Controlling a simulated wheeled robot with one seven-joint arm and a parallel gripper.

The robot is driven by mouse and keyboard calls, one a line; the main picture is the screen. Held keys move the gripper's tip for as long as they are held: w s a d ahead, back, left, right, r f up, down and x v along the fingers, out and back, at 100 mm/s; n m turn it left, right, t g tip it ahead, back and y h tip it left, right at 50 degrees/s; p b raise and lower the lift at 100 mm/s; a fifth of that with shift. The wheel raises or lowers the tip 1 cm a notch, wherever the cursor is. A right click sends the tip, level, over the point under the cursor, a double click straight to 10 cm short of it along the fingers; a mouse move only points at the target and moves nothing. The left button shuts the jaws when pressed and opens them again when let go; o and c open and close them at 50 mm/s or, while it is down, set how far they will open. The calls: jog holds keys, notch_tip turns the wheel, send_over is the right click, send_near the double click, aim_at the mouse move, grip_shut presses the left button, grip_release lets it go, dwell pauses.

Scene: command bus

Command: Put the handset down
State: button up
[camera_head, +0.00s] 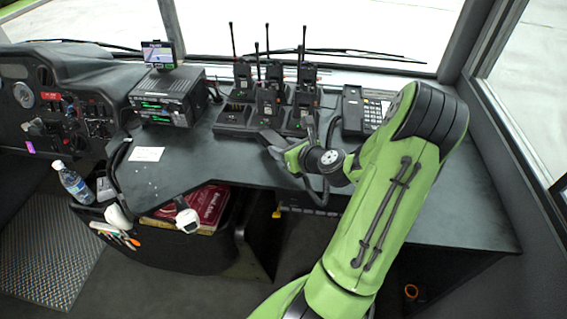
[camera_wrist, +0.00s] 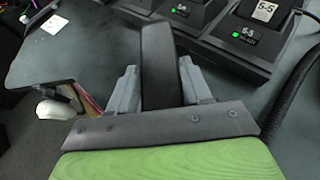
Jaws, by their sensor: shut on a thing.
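My gripper (camera_wrist: 154,88) is shut on the black handset (camera_wrist: 158,55). In the wrist view the handset is a long dark bar standing up between the two grey fingers. A desk telephone (camera_head: 374,111) with a keypad stands on the counter to the right of my gripper. A dark cord (camera_wrist: 297,92) runs down the right of the wrist view.
Several handheld radios (camera_head: 243,75) with antennas stand in chargers (camera_head: 234,118) just behind my gripper. A radio unit (camera_head: 165,98) with a small screen on top stands at left. The counter (camera_head: 205,158) is bare at front left, apart from a white card (camera_head: 147,154).

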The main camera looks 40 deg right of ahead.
notch_tip(320, 180, down, 3)
jog(key=shift+f+b, duration=0.2)
jog(key=shift+b, duration=0.6)
jog(key=shift+r, duration=0.1)
jog(key=o, duration=1.2)
jog(key=shift+c, duration=0.2)
